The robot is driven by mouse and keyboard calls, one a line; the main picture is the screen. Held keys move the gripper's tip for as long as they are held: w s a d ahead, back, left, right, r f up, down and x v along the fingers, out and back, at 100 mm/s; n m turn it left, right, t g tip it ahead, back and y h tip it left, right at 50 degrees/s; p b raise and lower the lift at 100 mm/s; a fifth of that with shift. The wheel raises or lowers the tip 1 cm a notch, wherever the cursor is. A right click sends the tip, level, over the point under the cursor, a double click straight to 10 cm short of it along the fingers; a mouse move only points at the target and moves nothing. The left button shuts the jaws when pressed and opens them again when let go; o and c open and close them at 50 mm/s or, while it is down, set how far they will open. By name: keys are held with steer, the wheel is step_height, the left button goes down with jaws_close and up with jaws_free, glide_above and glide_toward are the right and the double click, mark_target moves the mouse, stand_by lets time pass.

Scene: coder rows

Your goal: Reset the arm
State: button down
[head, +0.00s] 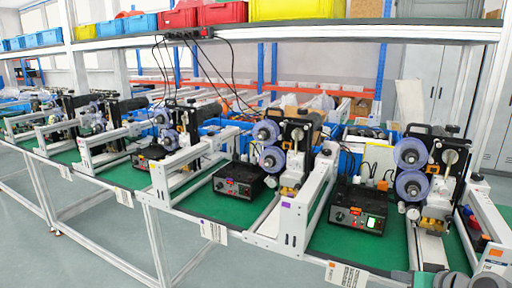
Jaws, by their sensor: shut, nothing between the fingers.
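My gripper does not show in the head view. Grey rounded parts at the bottom right edge look like my arm, cut off by the frame, and no fingers can be made out. In front is a long workbench with a green top (340,240) and a row of coder machines. The nearest coder machine (437,165) stands at the right, with two purple-rimmed reels. A black control box (357,208) with a lit green switch sits to its left.
Another coder machine (285,150) and a second black control box (238,180) stand further left. White frame rails (296,212) rise between stations. A shelf (300,32) overhead carries yellow, red and blue bins. Open floor (60,265) lies at the lower left.

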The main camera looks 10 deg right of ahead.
steer(key=w+a+r+n+g+p, duration=0.1)
steer(key=a+g+p, duration=0.1)
steer(key=a, duration=0.7)
steer(key=w+a+r+n+g+p, duration=0.1)
steer(key=w+a+r+g+p, duration=0.15)
steer(key=a, duration=0.65)
steer(key=s+a+r+g+h+p, duration=0.1)
steer(key=s+a+r+g+p, duration=0.1)
steer(key=s+a, duration=0.9)
steer(key=shift+s+a+r+n+g+p, duration=0.2)
steer(key=shift+a+n+g+p, duration=0.3)
steer(key=shift+p, duration=0.55)
